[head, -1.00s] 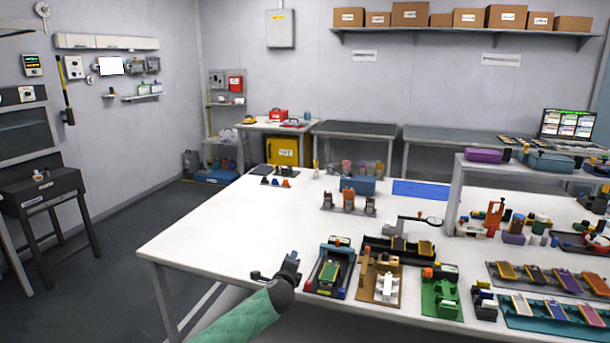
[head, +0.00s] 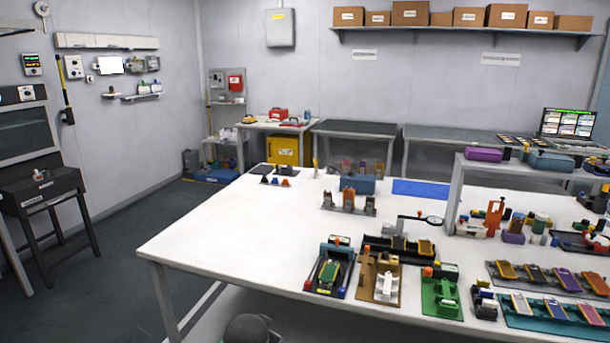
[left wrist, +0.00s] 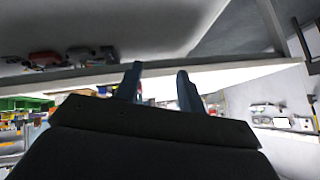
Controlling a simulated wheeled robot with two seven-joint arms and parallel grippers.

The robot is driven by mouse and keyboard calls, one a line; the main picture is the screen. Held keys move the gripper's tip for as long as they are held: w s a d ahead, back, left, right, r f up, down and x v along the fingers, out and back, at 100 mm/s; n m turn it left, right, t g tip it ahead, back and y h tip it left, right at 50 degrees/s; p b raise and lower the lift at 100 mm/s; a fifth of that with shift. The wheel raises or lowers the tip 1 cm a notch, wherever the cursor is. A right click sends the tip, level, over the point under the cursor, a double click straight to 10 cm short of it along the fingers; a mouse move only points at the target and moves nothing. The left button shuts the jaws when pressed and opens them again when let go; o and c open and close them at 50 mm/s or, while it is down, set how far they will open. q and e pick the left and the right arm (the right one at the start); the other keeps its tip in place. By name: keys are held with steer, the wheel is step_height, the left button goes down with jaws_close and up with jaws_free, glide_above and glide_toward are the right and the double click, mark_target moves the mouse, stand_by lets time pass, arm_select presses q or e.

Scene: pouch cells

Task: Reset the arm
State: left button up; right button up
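My left gripper (left wrist: 160,88) shows in the left wrist view with its two dark fingers apart and nothing between them. In the head view only a dark rounded part of my left arm shows at the bottom edge, in front of the white table (head: 215,235); the fingers are not seen there. My right arm and gripper are in neither view. A dark fixture (head: 345,290) with a green-faced cell (head: 329,272) sits near the table's front edge, apart from my arm.
A tan fixture (head: 368,290), a green fixture (head: 440,300) and a teal tray (head: 555,325) with several cells line the front right of the table. A blue mat (head: 421,189) lies farther back. The table's left part is clear.

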arm_select(q)
steer(key=s+a+f+n+g, duration=0.1)
steer(key=s+f+g, duration=0.1)
steer(key=s+f, duration=0.6)
steer(key=s+a+f+n+g, duration=0.1)
steer(key=s+f, duration=0.7)
steer(key=s, duration=0.9)
steer(key=s+a+f+n+g, duration=0.1)
steer(key=s+f+g, duration=0.3)
steer(key=s+f, duration=0.4)
steer(key=s+a, duration=0.1)
steer(key=s, duration=0.3)
steer(key=shift+s+a+f+n+h, duration=0.25)
steer(key=shift+s+a+n+h, duration=0.05)
steer(key=shift+s+a+h, duration=0.1)
